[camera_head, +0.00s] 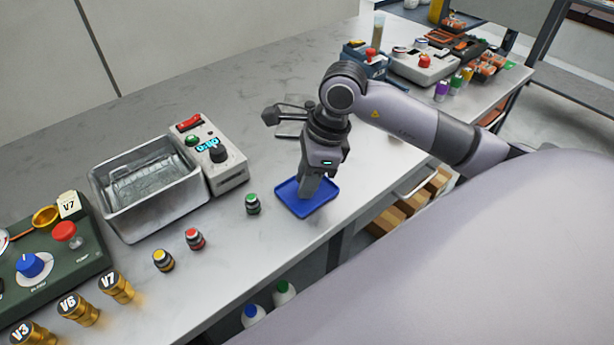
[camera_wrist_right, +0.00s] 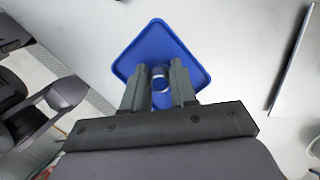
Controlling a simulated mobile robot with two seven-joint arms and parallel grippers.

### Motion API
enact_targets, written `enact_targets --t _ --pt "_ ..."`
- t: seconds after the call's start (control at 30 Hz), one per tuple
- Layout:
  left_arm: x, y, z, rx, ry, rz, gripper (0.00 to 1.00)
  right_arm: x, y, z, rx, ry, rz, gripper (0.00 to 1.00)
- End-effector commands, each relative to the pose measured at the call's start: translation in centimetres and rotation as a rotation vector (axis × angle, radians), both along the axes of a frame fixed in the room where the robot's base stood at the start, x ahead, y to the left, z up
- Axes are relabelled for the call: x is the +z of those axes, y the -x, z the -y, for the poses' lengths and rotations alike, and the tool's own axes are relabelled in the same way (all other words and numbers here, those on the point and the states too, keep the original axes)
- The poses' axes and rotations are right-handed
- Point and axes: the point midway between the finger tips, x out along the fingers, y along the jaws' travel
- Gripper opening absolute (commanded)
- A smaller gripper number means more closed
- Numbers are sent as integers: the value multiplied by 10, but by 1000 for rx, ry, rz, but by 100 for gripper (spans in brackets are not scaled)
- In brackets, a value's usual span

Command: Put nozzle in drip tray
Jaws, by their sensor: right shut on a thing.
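The drip tray is a shallow blue square tray (camera_head: 328,189) on the grey bench, right of the middle. It also shows in the wrist view (camera_wrist_right: 157,38). My right gripper (camera_head: 308,196) points down over the tray, with its fingertips at or just above the tray floor. In the wrist view its fingers (camera_wrist_right: 160,90) are closed on a small round thing with a blue and pale ring (camera_wrist_right: 160,76), which I take as the nozzle. The fingers hide most of it, and I cannot tell if it touches the tray. My left gripper is not in view.
Small dark pieces with green (camera_head: 252,204), red (camera_head: 195,239) and yellow (camera_head: 163,260) bands stand left of the tray. A metal basin (camera_head: 125,210) and a control box (camera_head: 228,172) stand behind them. Brass fittings (camera_head: 117,287) stand at the front left.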

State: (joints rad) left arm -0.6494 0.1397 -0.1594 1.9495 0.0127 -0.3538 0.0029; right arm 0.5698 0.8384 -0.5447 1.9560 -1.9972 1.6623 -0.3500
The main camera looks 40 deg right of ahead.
Motion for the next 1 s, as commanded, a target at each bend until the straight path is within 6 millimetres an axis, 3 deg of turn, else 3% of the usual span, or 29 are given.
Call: enact_targets --t 0.03,0.07,0.1,0.13,0.57,1.0 --pt "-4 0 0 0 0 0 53 -3 0 0 0 0 0 0" --pt "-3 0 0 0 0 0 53 -2 0 0 0 0 0 34" --pt "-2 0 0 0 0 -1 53 -2 0 0 0 0 0 47" --pt "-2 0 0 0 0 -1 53 -2 0 0 0 0 0 53" --pt "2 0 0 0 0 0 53 5 0 1 -1 1 2 53" --pt "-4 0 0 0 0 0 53 91 11 22 -1 1 5 53"
